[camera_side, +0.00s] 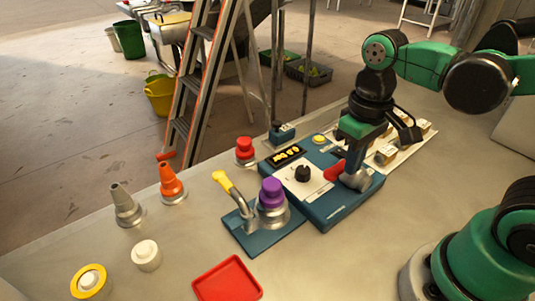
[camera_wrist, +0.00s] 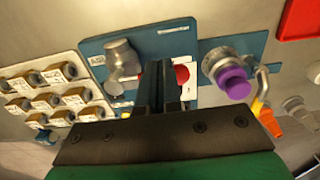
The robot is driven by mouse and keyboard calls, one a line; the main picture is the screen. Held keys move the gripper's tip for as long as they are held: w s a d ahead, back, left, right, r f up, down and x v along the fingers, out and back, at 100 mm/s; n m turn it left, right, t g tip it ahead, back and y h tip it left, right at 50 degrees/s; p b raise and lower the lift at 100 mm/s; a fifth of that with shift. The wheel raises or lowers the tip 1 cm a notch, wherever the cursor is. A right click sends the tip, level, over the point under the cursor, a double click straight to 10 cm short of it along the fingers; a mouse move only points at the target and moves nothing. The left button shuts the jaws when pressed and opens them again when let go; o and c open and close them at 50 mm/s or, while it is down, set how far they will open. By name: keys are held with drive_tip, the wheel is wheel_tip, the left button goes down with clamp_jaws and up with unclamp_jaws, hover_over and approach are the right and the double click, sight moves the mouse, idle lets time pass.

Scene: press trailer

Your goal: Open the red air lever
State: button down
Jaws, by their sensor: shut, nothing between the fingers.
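The red air lever (camera_side: 334,172) sits on the blue control box (camera_side: 345,212), beside a grey metal valve body (camera_side: 357,180). In the wrist view a red part, which looks like the lever (camera_wrist: 182,74), shows just right of my fingers and is partly hidden by them. The valve body (camera_wrist: 119,54) lies to their left. My gripper (camera_side: 345,150) points down over the box close to the lever; its fingers (camera_wrist: 160,66) are together and empty. I cannot tell whether they touch the lever.
A white panel with a black knob (camera_side: 302,173) is left of the lever. A purple-topped fitting (camera_side: 271,195) and yellow-handled clamp (camera_side: 228,187) stand farther left. Brass fittings on a pale plate (camera_wrist: 43,88) lie on the box's other side. A red tray (camera_side: 228,278) is in front.

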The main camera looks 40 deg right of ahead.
sight(336, 169)
drive_tip(key=shift+f, duration=1.05)
drive_tip(key=shift+w+a, duration=0.25)
drive_tip(key=shift+w, duration=0.95)
